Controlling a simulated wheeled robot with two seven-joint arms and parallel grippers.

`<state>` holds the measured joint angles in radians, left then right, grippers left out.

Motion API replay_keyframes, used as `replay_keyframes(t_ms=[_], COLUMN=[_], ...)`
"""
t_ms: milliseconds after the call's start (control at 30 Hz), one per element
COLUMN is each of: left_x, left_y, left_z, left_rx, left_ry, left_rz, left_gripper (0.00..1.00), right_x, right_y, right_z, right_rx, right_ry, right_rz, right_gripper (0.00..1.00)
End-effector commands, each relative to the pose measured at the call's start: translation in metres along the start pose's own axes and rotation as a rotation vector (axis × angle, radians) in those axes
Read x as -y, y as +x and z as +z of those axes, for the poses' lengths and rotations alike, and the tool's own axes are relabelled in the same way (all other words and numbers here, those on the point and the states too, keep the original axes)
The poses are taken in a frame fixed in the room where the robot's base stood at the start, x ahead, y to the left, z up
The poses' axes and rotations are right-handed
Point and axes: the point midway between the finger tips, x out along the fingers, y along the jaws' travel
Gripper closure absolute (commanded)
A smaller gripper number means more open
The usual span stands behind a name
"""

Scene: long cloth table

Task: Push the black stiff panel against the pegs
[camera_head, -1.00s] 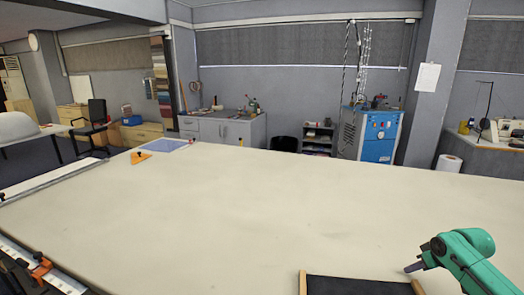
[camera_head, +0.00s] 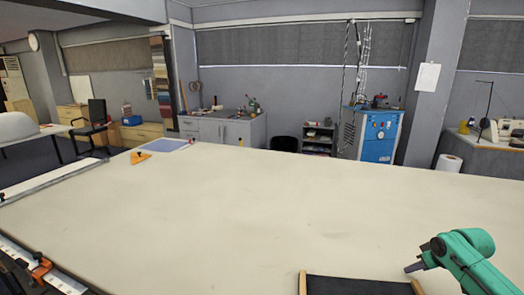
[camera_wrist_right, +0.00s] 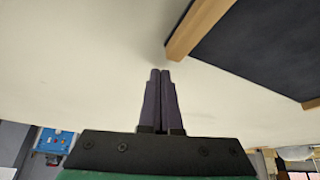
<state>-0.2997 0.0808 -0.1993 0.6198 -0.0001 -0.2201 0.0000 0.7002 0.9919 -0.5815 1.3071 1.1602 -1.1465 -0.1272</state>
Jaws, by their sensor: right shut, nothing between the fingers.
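The black stiff panel (camera_head: 358,287) lies at the bottom edge of the head view, cut off by the frame. A light wooden strip (camera_head: 303,284) runs along its left side and another wooden strip (camera_head: 417,288) along its right side. My right gripper (camera_head: 408,269) is shut and empty, by the panel's far right corner. In the right wrist view the closed fingertips (camera_wrist_right: 160,72) are apart from the near wooden strip (camera_wrist_right: 198,28), with the panel (camera_wrist_right: 275,48) beyond it. I cannot make out any pegs. My left gripper is out of view.
The cream cloth table (camera_head: 220,215) is wide and mostly bare. An orange triangular piece (camera_head: 140,157) and a blue sheet (camera_head: 167,146) lie at its far left. A long rail (camera_head: 55,182) and a ruler-like strip with an orange clamp (camera_head: 41,268) are at left.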

Motion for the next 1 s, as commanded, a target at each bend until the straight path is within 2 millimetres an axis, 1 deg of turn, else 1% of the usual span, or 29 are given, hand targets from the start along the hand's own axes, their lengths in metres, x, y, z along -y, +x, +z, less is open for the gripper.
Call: replay_keyframes(t_ms=[533,1000], left_x=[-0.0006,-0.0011], left_y=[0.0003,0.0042], left_z=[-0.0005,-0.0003], left_rx=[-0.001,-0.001], left_ry=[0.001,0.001], left_rz=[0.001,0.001], left_gripper=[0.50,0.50], right_x=[0.0000,-0.0001], right_y=[0.0004,0.0086], right_z=[0.0002,0.0048], right_rx=[0.000,0.000], right_ry=[0.000,0.000], right_rz=[0.000,0.000], right_gripper=[1.00,1.00])
